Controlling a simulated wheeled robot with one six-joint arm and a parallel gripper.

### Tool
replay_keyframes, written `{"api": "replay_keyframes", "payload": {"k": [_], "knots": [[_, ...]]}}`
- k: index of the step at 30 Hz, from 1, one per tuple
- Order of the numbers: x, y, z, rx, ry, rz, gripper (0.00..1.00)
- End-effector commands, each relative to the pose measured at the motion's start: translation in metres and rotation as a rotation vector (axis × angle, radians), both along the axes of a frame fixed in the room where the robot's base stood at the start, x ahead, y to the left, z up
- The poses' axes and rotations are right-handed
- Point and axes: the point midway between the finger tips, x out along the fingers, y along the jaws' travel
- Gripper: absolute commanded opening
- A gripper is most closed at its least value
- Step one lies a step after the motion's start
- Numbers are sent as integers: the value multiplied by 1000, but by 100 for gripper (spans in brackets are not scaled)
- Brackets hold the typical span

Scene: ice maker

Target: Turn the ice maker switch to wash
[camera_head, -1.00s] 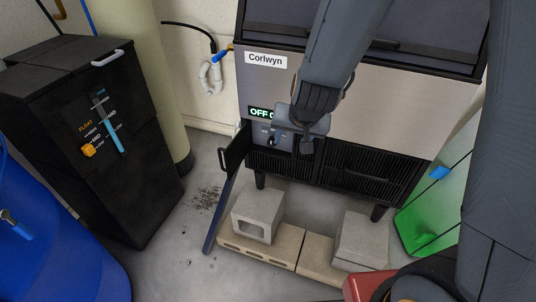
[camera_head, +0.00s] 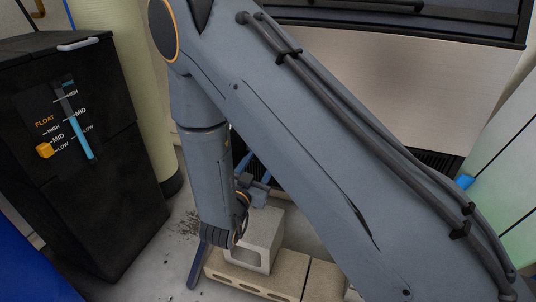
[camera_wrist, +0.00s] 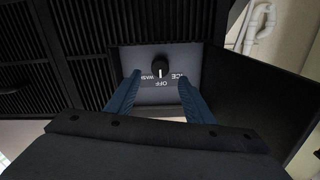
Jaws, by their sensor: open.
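The ice maker (camera_head: 375,85) stands at the back in the head view, its lower front mostly hidden by my arm. In the wrist view its black switch knob (camera_wrist: 160,67) sits in a recessed grey panel (camera_wrist: 205,60). The knob's white mark points down in the picture, towards the OFF label. WASH (camera_wrist: 159,76) is printed at the lower left and ICE (camera_wrist: 178,77) at the lower right. My gripper (camera_wrist: 160,80) is open, its two blue fingers on either side of the knob in the picture. I see no contact. The head view shows the gripper only partly (camera_head: 262,182).
The small panel door (camera_wrist: 265,88) stands open at the right in the wrist view. Some floor is free between bin and blocks.

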Motion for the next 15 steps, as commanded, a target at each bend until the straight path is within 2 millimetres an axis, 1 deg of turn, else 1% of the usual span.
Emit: {"api": "replay_keyframes", "payload": {"k": [3, 9, 12, 15], "knots": [[17, -9, 0, 2, -2, -4, 48], [45, -20, 0, 2, 1, -3, 48], [55, -23, 0, 2, 0, -1, 48], [61, -25, 0, 1, 1, -1, 48]]}}
